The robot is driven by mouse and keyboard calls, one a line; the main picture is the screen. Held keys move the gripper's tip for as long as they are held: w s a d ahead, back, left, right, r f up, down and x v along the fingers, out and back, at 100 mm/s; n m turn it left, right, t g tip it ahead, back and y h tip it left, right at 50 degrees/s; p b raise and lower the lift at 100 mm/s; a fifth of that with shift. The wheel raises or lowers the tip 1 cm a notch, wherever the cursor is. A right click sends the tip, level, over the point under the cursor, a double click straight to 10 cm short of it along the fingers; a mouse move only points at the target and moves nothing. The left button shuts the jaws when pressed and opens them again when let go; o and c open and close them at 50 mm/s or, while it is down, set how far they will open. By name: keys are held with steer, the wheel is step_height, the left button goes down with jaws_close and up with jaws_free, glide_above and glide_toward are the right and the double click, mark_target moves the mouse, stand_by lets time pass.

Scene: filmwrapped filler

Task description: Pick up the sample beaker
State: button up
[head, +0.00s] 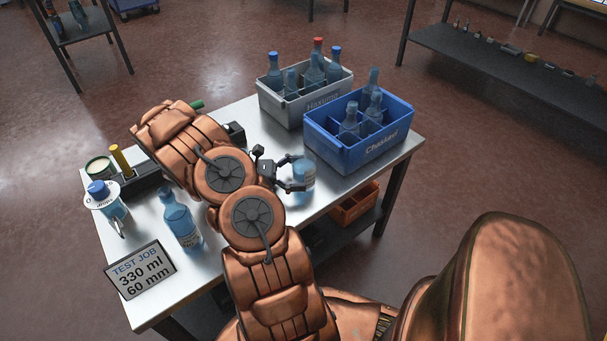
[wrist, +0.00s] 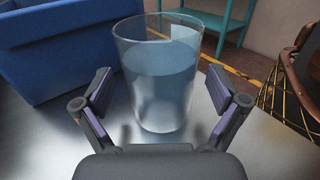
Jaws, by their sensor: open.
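The sample beaker (wrist: 160,75) is a clear glass with blue-tinted liquid, upright on the metal table (head: 225,270). In the wrist view it stands between the open fingers of my gripper (wrist: 160,100), with a gap showing on each side. In the head view the beaker (head: 303,176) is right of my gripper (head: 293,175), in front of the blue crate. My arm hides part of the table behind it.
A blue crate (head: 355,153) and a grey crate (head: 285,107) with bottles stand at the back right of the table. A bottle (head: 180,220), a blue-capped container (head: 108,203), a tin (head: 101,168) and a sign (head: 140,271) stand at the left. An orange crate (head: 354,207) sits below.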

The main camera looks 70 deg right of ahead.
steer(key=shift+x, duration=0.8)
steer(key=shift+a, duration=0.1)
steer(key=c, duration=1.5)
steer(key=shift+r, duration=0.15)
step_height(320, 180, up, 10)
steer(key=shift+f, duration=0.15)
